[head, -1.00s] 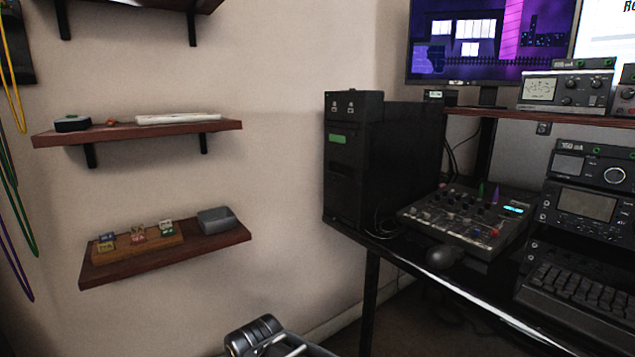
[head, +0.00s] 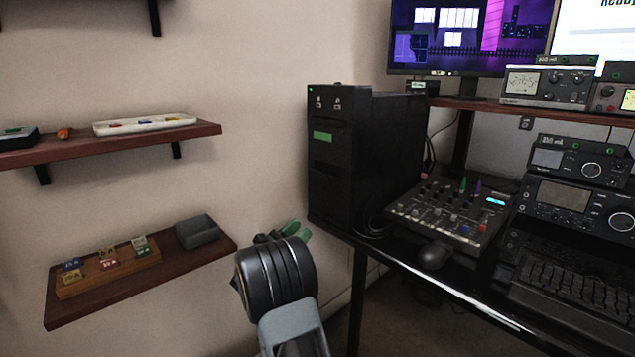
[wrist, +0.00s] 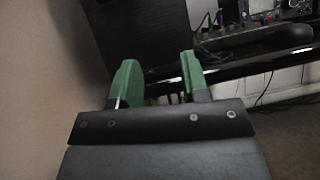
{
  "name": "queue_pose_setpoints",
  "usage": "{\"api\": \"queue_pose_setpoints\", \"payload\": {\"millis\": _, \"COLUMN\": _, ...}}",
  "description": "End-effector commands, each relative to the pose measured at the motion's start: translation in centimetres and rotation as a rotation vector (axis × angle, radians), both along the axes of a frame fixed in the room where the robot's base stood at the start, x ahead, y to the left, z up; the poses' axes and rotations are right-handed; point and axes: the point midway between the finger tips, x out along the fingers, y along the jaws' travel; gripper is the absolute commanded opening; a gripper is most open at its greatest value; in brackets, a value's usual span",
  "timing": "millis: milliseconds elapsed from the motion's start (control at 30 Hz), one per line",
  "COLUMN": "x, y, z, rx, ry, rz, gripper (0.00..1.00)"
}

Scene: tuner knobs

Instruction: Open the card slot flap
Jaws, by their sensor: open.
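A black tower case (head: 330,160) stands at the left end of the black desk, with a green label on its front. A thin horizontal seam shows under the label; I cannot tell whether this is the card slot flap. My gripper (head: 293,230), with green fingertips, is in front of and below the tower in the head view, apart from it. In the wrist view my gripper (wrist: 159,80) is open and empty, with the dark tower (wrist: 140,32) beyond its fingers.
The desk (head: 440,287) edge runs right from the tower. A mixer with knobs (head: 450,215) and a mouse (head: 435,256) are on it. At the left, a lower shelf (head: 110,308) holds colored tags and a grey box (head: 197,232). Floor space between shelf and desk looks free.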

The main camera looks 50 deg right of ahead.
Motion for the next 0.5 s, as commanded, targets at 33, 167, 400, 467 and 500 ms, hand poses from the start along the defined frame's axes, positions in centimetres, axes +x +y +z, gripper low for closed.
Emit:
{"api": "queue_pose_setpoints", "payload": {"millis": 33, "x": 0.8, "y": -0.2, "z": 0.1, "rx": -0.055, "ry": 0.038, "rz": 0.006, "gripper": 0.42}}
{"api": "queue_pose_setpoints", "payload": {"millis": 167, "x": 2.1, "y": -0.2, "z": 0.2, "rx": -0.159, "ry": 0.095, "rz": 0.024, "gripper": 0.42}}
{"api": "queue_pose_setpoints", "payload": {"millis": 400, "x": 2.7, "y": -1.5, "z": 1.4, "rx": -0.218, "ry": 0.12, "rz": 0.033, "gripper": 0.42}}
{"api": "queue_pose_setpoints", "payload": {"millis": 467, "x": 2.6, "y": -2.2, "z": 2.2, "rx": -0.22, "ry": 0.119, "rz": 0.033, "gripper": 0.42}}
{"api": "queue_pose_setpoints", "payload": {"millis": 500, "x": 2.5, "y": -2.8, "z": 2.7, "rx": -0.219, "ry": 0.118, "rz": 0.032, "gripper": 0.42}}
